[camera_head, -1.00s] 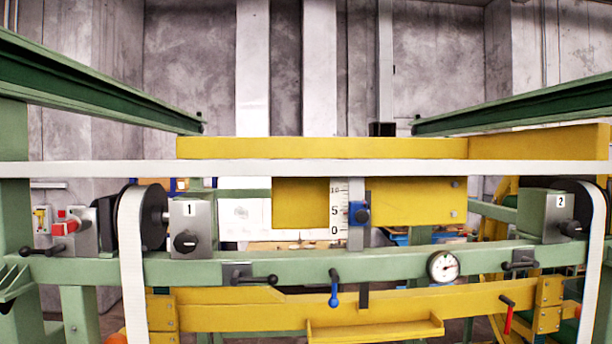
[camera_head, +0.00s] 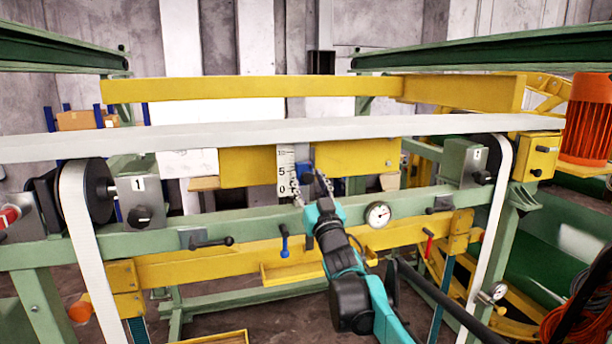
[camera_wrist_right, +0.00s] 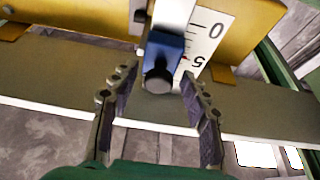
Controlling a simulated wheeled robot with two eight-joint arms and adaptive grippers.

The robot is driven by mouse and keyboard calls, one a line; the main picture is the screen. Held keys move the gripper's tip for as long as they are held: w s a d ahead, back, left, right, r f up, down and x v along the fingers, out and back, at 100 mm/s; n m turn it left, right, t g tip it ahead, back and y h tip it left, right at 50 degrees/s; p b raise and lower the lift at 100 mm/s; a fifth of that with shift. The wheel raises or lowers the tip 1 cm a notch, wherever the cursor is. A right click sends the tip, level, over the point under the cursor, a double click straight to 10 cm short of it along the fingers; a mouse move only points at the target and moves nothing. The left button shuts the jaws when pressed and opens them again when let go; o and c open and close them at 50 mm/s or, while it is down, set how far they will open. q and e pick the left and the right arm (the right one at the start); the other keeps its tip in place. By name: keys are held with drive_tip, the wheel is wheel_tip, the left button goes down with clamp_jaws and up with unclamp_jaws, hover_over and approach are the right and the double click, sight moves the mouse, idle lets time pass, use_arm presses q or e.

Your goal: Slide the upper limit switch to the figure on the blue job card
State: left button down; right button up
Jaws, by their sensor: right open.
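The upper limit switch is a blue slider block (camera_wrist_right: 168,48) with a round black knob (camera_wrist_right: 158,79), on a grey upright bar beside a white scale (camera_head: 285,172) marked 0, 5 and 10. The right wrist view shows a small red pointer at the block's edge, close to the 5 on the scale, which appears upside down there. My right gripper (camera_head: 312,187) is open, its two fingers on either side of the knob; contact is not clear. In the head view the fingers partly hide the blue block. I cannot make out a blue job card. My left gripper is out of view.
A pale belt (camera_head: 250,133) runs across above the scale. Below are a green rail (camera_head: 180,233), a blue-handled lever (camera_head: 284,241), a black-handled lever (camera_head: 215,243) and a dial gauge (camera_head: 377,214). Wheel units 1 (camera_head: 138,195) and 2 (camera_head: 462,163) flank the frame.

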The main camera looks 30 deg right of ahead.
drive_tip(key=shift+w+d+r, duration=0.2)
drive_tip(key=shift+w, duration=0.1)
